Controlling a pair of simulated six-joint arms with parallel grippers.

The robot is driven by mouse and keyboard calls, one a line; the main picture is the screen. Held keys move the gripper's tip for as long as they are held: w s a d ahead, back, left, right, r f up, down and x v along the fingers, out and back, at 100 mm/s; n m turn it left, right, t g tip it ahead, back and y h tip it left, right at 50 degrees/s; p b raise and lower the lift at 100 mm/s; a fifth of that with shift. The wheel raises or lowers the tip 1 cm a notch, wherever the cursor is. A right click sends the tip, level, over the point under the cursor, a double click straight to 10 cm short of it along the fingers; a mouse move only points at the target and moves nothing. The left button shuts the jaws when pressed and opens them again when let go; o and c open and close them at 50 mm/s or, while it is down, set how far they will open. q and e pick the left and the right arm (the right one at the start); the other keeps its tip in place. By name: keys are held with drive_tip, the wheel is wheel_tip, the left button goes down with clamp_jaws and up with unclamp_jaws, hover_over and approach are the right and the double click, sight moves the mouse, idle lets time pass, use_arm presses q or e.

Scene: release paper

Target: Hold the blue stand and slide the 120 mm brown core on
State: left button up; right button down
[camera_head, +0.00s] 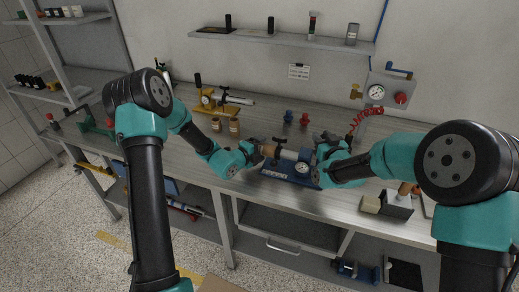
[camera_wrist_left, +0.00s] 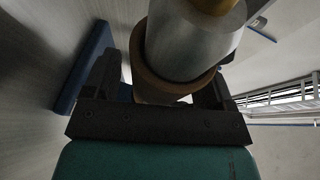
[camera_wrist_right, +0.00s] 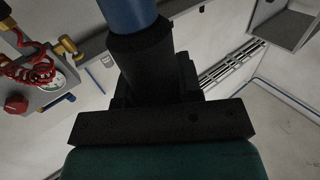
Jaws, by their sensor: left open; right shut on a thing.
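The blue stand (camera_head: 288,171) sits on the bench, its pale metal shaft lying level above a blue base. In the left wrist view the shaft (camera_wrist_left: 195,45) runs between my left fingers. A brown core (camera_head: 268,150) is at the shaft's left end; its brown rim (camera_wrist_left: 150,88) appears around the metal, though how far on it sits is unclear. My left gripper (camera_head: 256,151) is open around the core. My right gripper (camera_head: 322,149) is shut on the stand's dark end (camera_wrist_right: 140,50), beside a blue cylindrical part (camera_wrist_right: 127,14). The right fingertips are partly hidden.
Two brown cores (camera_head: 234,125) stand on the bench at left, near a yellow fixture (camera_head: 207,100) with a metal roller. A gauge panel (camera_head: 376,93) with a red coiled hose is at the back right. A block (camera_head: 371,204) lies at front right.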

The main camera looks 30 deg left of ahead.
use_arm(q)
drive_tip(key=v, duration=1.2)
drive_tip(key=shift+a, duration=0.1)
idle(0.6)
use_arm(e)
drive_tip(key=c, duration=0.7)
unclamp_jaws()
drive_tip(key=shift+s, duration=0.1)
